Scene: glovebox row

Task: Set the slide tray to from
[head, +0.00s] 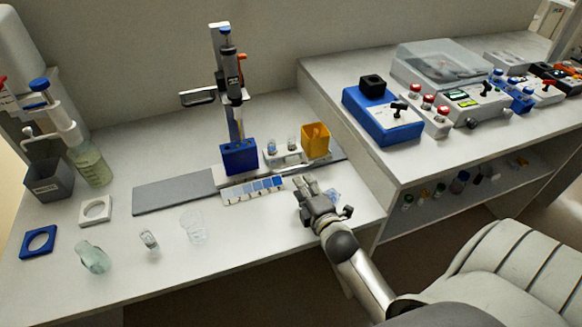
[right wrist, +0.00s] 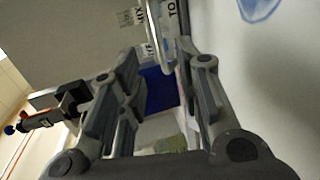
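The slide tray (head: 222,176) sits on a long grey rail (head: 172,195) at the back of the left bench. It carries a blue block (head: 239,158), a small white vial rack (head: 283,158) and a yellow cup (head: 315,139). My right gripper (head: 306,184) is at the tray's front right, by the right end of the blue-marked strip (head: 254,190). In the right wrist view its fingers are apart, with a bent metal rod (right wrist: 160,40) showing between them; contact cannot be told. Labels reading MIX and TO show beyond the fingers. My left gripper is not in view.
A tall pipetting stand (head: 219,60) rises behind the tray. A higher bench with a blue device (head: 380,118) borders the right. The rail's left part is clear.

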